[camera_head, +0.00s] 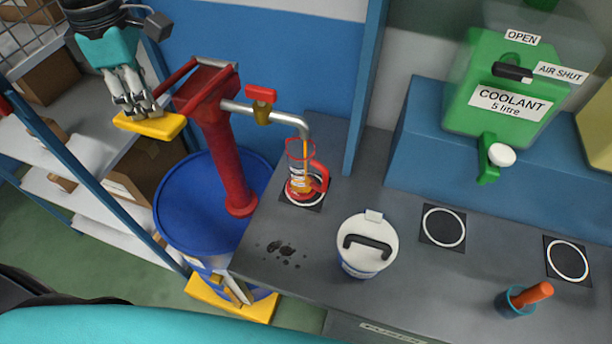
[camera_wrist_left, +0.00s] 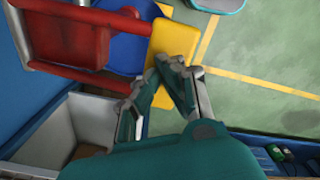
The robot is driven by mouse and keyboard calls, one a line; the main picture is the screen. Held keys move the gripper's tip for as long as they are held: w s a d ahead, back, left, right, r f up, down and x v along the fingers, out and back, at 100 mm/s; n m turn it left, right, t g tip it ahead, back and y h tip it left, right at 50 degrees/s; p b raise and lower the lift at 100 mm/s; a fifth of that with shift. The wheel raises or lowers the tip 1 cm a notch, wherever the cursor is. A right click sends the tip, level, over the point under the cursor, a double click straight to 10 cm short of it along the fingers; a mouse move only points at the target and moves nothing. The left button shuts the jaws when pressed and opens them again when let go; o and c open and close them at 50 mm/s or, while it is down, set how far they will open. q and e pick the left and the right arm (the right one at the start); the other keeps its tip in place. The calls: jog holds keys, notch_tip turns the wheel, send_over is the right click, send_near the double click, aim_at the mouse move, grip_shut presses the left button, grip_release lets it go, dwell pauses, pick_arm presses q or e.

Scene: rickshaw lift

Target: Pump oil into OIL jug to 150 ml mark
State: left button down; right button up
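The red pump (camera_head: 225,150) stands on a blue drum (camera_head: 180,215). Its lever ends in a yellow pad (camera_head: 165,127). My left gripper (camera_head: 143,112) is at this pad, fingers pointing down. In the left wrist view its fingertips (camera_wrist_left: 170,62) come together over the edge of the yellow pad (camera_wrist_left: 178,38); I see no pad between them. A clear jug with a red handle (camera_head: 322,178) stands upright in a white ring under the spout (camera_head: 298,121). Amber oil shows in the jug and just below the spout. The level against its marks is too small to read. My right gripper is out of view.
A white lidded canister (camera_head: 366,255) stands on the grey bench (camera_head: 320,285) beside dark spots. A green coolant container (camera_head: 495,95) sits on a blue ledge at the back right. An orange-handled tool (camera_head: 532,293) stands in a cup. Shelves (camera_head: 75,135) are at the left.

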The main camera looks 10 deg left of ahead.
pick_arm(q)
notch_tip(320, 180, down, 7)
jog(key=b, duration=0.5)
jog(key=shift+r+b, duration=0.1)
jog(key=shift+b, duration=0.25)
dwell(0.4)
jog(key=shift+r, duration=0.1)
notch_tip(320, 180, up, 11)
jog(key=p, duration=0.7)
jog(key=shift+r+p, duration=0.1)
jog(key=shift+p, duration=0.25)
jog(key=shift+f+b, duration=4.95)
jog(key=shift+f, duration=0.85)
notch_tip(320, 180, up, 12)
jog(key=p, duration=0.8)
jog(key=shift+f, duration=0.2)
